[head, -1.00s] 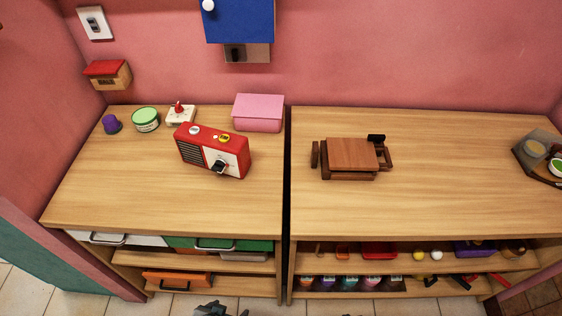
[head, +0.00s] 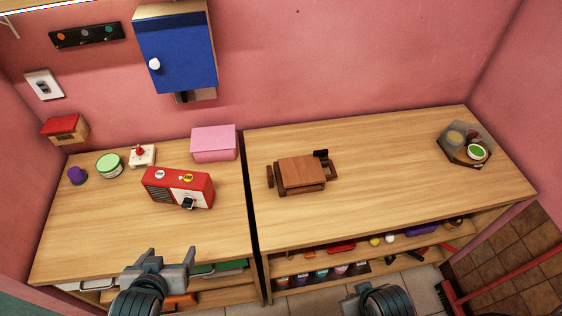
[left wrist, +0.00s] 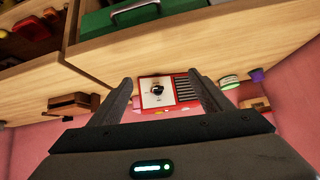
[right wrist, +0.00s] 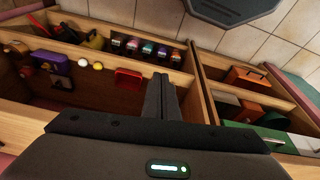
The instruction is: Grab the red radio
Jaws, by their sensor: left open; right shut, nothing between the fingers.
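The red radio (head: 178,188) stands on the left wooden counter, with a black speaker grille on its left side and a white panel with a dark knob on its right. My left gripper (head: 160,258) is open and empty at the counter's front edge, in front of the radio and apart from it. In the left wrist view the radio (left wrist: 158,88) shows beyond and between the open fingers (left wrist: 160,92). My right gripper is low in front of the right counter; in the right wrist view its fingers (right wrist: 163,92) are together with nothing between them.
A pink box (head: 213,143), white device (head: 142,156), green-lidded tin (head: 109,166) and purple cup (head: 77,175) stand behind or left of the radio. A wooden stand (head: 301,174) is on the right counter. A blue cabinet (head: 177,50) hangs above. Shelves below hold several items.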

